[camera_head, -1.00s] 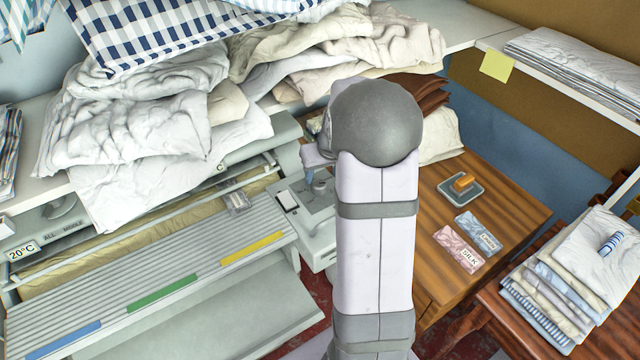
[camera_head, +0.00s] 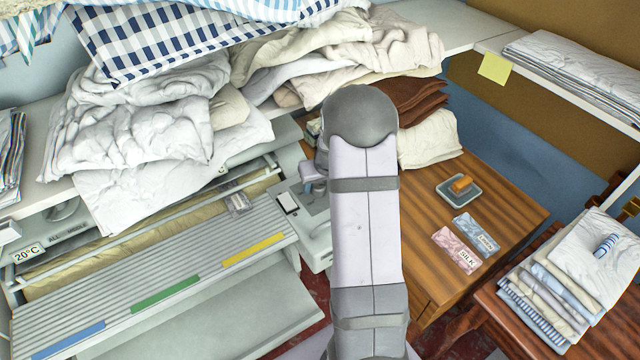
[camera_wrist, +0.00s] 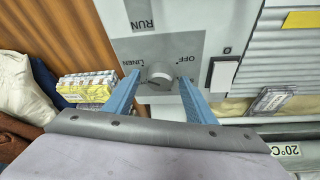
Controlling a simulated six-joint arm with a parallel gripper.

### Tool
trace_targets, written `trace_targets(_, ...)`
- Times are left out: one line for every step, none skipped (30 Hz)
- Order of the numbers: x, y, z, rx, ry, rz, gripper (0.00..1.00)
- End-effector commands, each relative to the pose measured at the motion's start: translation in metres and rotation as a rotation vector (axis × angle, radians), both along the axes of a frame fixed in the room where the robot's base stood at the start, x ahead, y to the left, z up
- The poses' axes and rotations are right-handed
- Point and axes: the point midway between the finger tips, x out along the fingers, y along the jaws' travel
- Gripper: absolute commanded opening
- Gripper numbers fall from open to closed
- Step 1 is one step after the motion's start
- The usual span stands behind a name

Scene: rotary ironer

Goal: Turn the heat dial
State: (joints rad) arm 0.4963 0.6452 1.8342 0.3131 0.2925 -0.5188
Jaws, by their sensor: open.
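The heat dial (camera_wrist: 160,74) is a small round grey-white knob on the grey control panel (camera_wrist: 195,20) in the wrist view. The words OFF and LINEN are printed around it, upside down in this view. My gripper (camera_wrist: 159,78) is open, with one blue finger on each side of the dial. The fingertips overlap the panel in the picture; I cannot tell whether they touch the dial. In the head view my arm hides the dial, and part of the control panel (camera_head: 316,222) shows left of the arm.
A white rocker switch (camera_wrist: 223,75) sits right of the dial. The ironer's ribbed feed board (camera_head: 150,275) lies left in the head view. Linen (camera_head: 150,115) is heaped above it. A wooden table (camera_head: 425,215) holds SILK (camera_head: 457,250) and blue packets (camera_head: 476,232).

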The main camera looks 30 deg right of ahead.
Motion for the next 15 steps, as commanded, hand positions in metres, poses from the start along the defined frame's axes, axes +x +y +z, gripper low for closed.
trace_targets(0.0, 0.0, 0.0, 0.0, 0.0, 0.0, 0.5)
trace_targets(0.0, 0.0, 0.0, 0.0, 0.0, 0.0, 0.48)
trace_targets(0.0, 0.0, 0.0, 0.0, 0.0, 0.0, 0.39)
trace_targets(-0.0002, -0.0001, 0.0001, 0.0, 0.0, 0.0, 0.31)
trace_targets(-0.0002, -0.0001, 0.0001, 0.0, 0.0, 0.0, 0.24)
trace_targets(-0.0002, -0.0001, 0.0001, 0.0, 0.0, 0.0, 0.15)
trace_targets(-0.0002, -0.0001, 0.0001, 0.0, 0.0, 0.0, 0.09)
trace_targets(-0.0002, -0.0001, 0.0001, 0.0, 0.0, 0.0, 0.09)
trace_targets(-0.0002, -0.0002, 0.0001, 0.0, 0.0, 0.0, 0.09)
trace_targets(-0.0002, -0.0002, 0.0001, 0.0, 0.0, 0.0, 0.09)
trace_targets(-0.0002, -0.0002, 0.0001, 0.0, 0.0, -0.001, 0.09)
trace_targets(-0.0002, -0.0002, 0.0001, 0.0, 0.0, -0.002, 0.09)
trace_targets(-0.0001, -0.0001, 0.0, 0.0, 0.0, -0.003, 0.09)
trace_targets(-0.0001, -0.0001, 0.0, 0.0, 0.0, -0.005, 0.09)
trace_targets(-0.0001, 0.0, -0.0002, 0.001, 0.0, -0.009, 0.09)
